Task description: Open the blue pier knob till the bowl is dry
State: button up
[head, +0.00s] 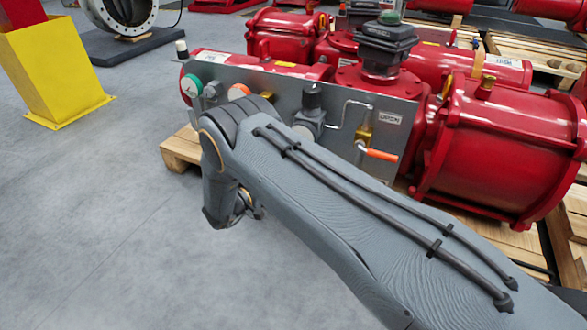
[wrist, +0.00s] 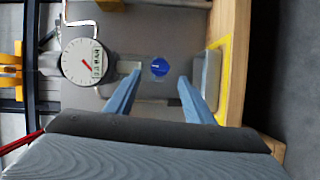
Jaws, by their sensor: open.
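The blue knob (wrist: 160,67), a small round blue piece with a pale mark, shows in the wrist view. It lies between the two fingertips of my gripper (wrist: 170,69), which is open with a gap on both sides of the knob. A pale, see-through shape surrounds the knob; I cannot tell whether it is the bowl or whether it holds water. In the head view, my own arm crosses the middle, and the knob and fingertips are hidden.
A white gauge (wrist: 87,62) with a red needle is close left of the fingers. A grey panel (head: 270,92) carries fittings and an orange-handled valve (head: 378,154). Red actuators (head: 500,150) stand on wooden pallets (head: 181,148). A yellow post (head: 50,70) is left; floor in front is clear.

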jog(key=shift+p+v, duration=0.35)
jog(key=shift+v, duration=1.35)
